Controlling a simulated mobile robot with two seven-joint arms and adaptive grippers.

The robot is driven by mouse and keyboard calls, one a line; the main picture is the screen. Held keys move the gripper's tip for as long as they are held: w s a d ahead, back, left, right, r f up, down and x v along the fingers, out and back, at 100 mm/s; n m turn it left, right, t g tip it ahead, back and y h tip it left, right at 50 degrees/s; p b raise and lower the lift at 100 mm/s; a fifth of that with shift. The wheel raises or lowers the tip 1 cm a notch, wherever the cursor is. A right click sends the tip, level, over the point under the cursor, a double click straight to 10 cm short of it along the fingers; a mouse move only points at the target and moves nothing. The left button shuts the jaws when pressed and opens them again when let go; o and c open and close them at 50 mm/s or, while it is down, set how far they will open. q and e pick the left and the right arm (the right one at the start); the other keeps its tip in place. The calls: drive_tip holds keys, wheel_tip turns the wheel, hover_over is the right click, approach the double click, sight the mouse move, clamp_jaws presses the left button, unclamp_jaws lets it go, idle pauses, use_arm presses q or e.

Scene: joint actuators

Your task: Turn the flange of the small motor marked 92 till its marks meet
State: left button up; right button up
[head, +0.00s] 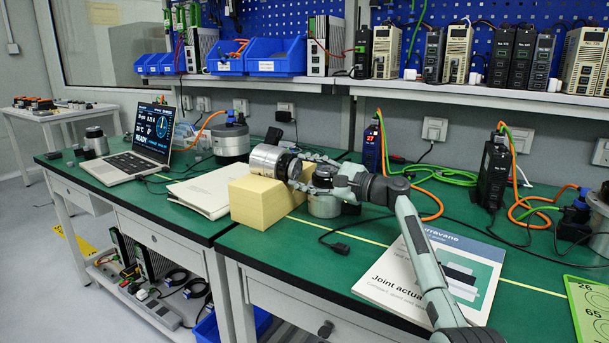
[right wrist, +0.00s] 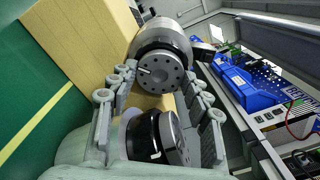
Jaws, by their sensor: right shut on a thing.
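A small silver motor (head: 266,160) lies on its side on a yellow block (head: 257,203). Its dark flange (right wrist: 164,73) faces my right wrist camera, with a ring of holes and a short white mark left of its centre. I cannot read a 92 on it, and a matching mark on the housing is not clear. My right gripper (head: 297,172) is shut on the flange, one finger on each side of it in the wrist view. My left gripper is not in view.
Another motor (head: 323,204) stands on the green bench just under my right gripper; it looms close in the wrist view (right wrist: 150,135). A white binder (head: 205,192) lies left of the block. A booklet (head: 435,270) lies under my right arm. Cables run behind.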

drive_tip(key=o, duration=1.2)
drive_tip(key=shift+c, duration=0.2)
drive_tip(key=shift+r, duration=0.15)
wheel_tip(320, 180, up, 10)
